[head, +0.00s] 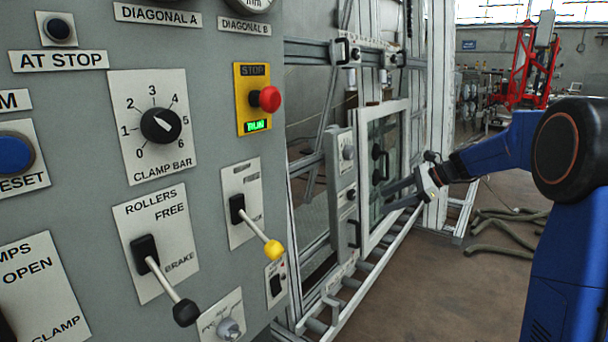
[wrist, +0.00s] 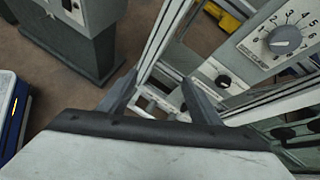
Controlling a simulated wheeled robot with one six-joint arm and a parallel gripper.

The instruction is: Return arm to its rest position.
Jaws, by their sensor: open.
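My gripper (head: 398,193) is at the end of the blue arm, stretched to the left in the head view, in front of the white window frame (head: 366,232). In the wrist view its two grey fingers (wrist: 158,97) stand apart with nothing between them. The frame and grey rails lie behind the fingers in that view. I cannot tell whether a fingertip touches the frame.
A grey control panel (head: 92,205) fills the left of the head view, with a clamp bar knob (head: 161,125), a red stop button (head: 265,99) and levers. Hoses (head: 505,232) lie on the floor (head: 420,292). A red machine (head: 530,65) stands at the back right.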

